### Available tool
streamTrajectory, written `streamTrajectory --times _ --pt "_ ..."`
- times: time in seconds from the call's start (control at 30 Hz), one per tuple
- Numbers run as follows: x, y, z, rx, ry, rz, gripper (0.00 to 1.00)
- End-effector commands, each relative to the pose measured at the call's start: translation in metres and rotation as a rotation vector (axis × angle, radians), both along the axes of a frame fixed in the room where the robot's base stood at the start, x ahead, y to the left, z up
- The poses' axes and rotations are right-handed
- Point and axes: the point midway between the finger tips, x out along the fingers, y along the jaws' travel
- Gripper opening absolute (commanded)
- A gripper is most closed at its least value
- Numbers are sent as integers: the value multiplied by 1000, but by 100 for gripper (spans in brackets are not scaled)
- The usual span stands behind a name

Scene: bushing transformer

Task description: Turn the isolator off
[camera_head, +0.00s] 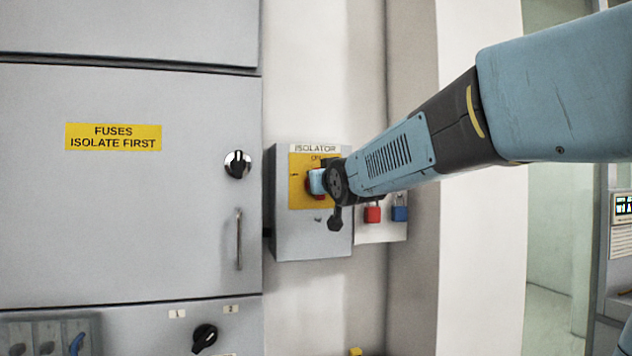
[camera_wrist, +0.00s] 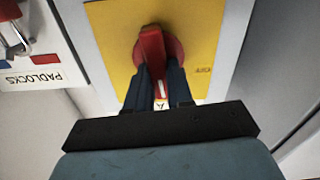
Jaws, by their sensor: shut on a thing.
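The isolator (camera_head: 312,235) is a grey box on the wall with a yellow plate and an "ISOLATOR" label. In the head view my arm reaches in from the right and hides much of its switch. The wrist view shows the red rotary handle (camera_wrist: 151,46) on the yellow plate (camera_wrist: 205,28). My gripper (camera_wrist: 160,82) is shut on the red handle, with one dark finger on each side of it. In the head view my gripper (camera_head: 318,182) is at the front of the box. "OFF" lettering shows to the right of the handle in the wrist view, looking upside down.
A grey fuse cabinet (camera_head: 140,220) with a black knob (camera_head: 237,164) and a bar handle (camera_head: 239,238) stands left of the isolator. A padlock board (camera_head: 380,232) with a red padlock (camera_head: 372,214) and a blue padlock (camera_head: 400,213) is close on its right.

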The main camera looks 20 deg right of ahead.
Motion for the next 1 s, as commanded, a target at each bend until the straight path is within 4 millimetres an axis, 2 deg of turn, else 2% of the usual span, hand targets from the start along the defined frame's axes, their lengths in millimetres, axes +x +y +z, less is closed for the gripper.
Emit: streamTrajectory --times 1.0 --pt "0 9 -7 -936 2 1 0"
